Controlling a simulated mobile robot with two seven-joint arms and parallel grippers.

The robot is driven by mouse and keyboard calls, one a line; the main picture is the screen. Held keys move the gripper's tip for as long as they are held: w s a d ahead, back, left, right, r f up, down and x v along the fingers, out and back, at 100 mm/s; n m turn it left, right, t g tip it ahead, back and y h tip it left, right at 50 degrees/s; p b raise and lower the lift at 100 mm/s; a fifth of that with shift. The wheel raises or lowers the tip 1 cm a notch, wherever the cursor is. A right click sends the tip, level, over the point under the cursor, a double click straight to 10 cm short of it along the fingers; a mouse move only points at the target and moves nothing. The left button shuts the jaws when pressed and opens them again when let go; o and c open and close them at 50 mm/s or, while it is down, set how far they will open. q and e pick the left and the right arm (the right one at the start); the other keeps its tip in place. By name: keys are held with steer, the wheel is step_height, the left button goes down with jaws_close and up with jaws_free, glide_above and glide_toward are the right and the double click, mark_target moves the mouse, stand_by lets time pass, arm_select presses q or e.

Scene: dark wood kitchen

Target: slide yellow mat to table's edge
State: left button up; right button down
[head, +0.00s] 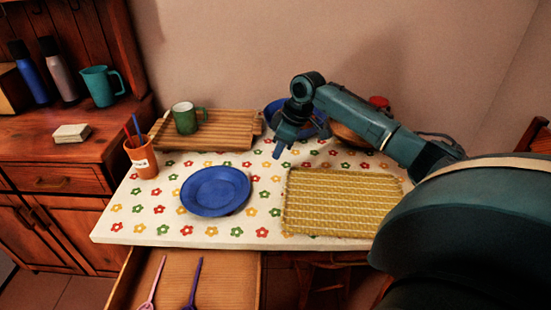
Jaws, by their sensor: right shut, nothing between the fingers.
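The yellow mat (335,203) is a woven rectangle lying flat on the right part of the table (150,215), its near side close to the table's front edge. My right gripper (277,154) is shut and empty, pointing down just beyond the mat's far left corner. It looks apart from the mat, but its height above the table is hard to tell. My right arm hides part of the table's right side. My left gripper is not in view.
A blue plate (215,191) lies left of the mat. A slatted wooden tray (225,131) with a green mug (185,118) and an orange cup (141,157) stand farther left. A blue bowl (272,108) is behind my gripper. An open drawer (228,275) juts out below the table front.

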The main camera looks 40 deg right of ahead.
mark_target(278, 182)
steer(key=b+x, duration=0.1)
steer(key=x, duration=0.8)
steer(key=shift+s, duration=0.1)
steer(key=shift+s+d+r+p, duration=0.1)
steer(key=shift+s+d+p, duration=0.2)
steer(key=shift+s+d, duration=0.75)
steer(key=shift+s, duration=0.4)
steer(key=shift+s+d, duration=0.15)
steer(key=shift+s, duration=0.05)
